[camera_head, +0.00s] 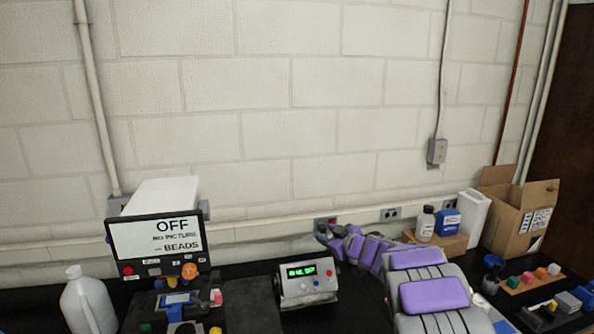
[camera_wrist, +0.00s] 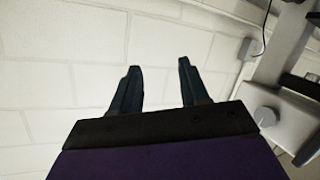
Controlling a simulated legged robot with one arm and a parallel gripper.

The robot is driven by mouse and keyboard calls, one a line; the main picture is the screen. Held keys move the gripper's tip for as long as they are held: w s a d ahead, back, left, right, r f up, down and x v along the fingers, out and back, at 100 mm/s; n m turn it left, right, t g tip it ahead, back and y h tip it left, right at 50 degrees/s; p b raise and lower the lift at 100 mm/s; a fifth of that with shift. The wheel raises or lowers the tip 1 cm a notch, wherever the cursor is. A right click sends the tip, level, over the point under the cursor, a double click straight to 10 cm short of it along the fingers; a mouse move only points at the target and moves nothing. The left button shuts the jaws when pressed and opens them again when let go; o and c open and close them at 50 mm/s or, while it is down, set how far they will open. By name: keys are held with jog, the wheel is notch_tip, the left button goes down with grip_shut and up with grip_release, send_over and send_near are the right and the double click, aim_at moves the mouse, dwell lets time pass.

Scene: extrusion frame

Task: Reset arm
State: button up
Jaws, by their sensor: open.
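My arm, grey with purple pads, reaches in from the lower right of the head view. My gripper (camera_head: 322,234) is at its far end, small in that view, in front of the wall and above a grey box with a green display (camera_head: 307,280). In the wrist view my gripper (camera_wrist: 160,82) shows two dark fingers standing apart with a clear gap between them. Nothing is between the fingers. Behind them is only the white block wall (camera_wrist: 75,50).
A machine with an "OFF" screen (camera_head: 157,237) and a white jug (camera_head: 88,302) stand at left. At right are bottles (camera_head: 425,224), a cardboard box (camera_head: 522,215) and a board with coloured blocks (camera_head: 530,280). A wall switch box (camera_head: 437,151) hangs above. The wall's upper middle is clear.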

jog(key=s+d+r+m+h+b, duration=0.25)
jog(key=s+d+m+h, duration=0.45)
jog(key=d, duration=0.5)
jog(key=s+d+f+m+g+h+b, duration=0.1)
jog(key=s+d+g+h, duration=0.15)
jog(key=s, duration=0.55)
jog(key=s+d+f+m+g+h+b, duration=0.1)
jog(key=s+d+f+m+g+h, duration=0.15)
jog(key=s, duration=0.45)
jog(key=s+a+f+g+y+b, duration=0.1)
jog(key=s+a+f+g, duration=0.2)
jog(key=s, duration=1)
jog(key=s+a+f+g+y+b, duration=0.1)
jog(key=s+a+f+g, duration=0.2)
jog(key=s, duration=1.1)
jog(key=s+a+f+g+y+b, duration=0.2)
jog(key=s+a+f, duration=0.3)
jog(key=s, duration=0.8)
jog(key=shift+s+a+f+g, duration=0.25)
jog(key=shift+a+f+g, duration=0.1)
jog(key=shift+a+g, duration=0.5)
jog(key=shift+c, duration=0.4)
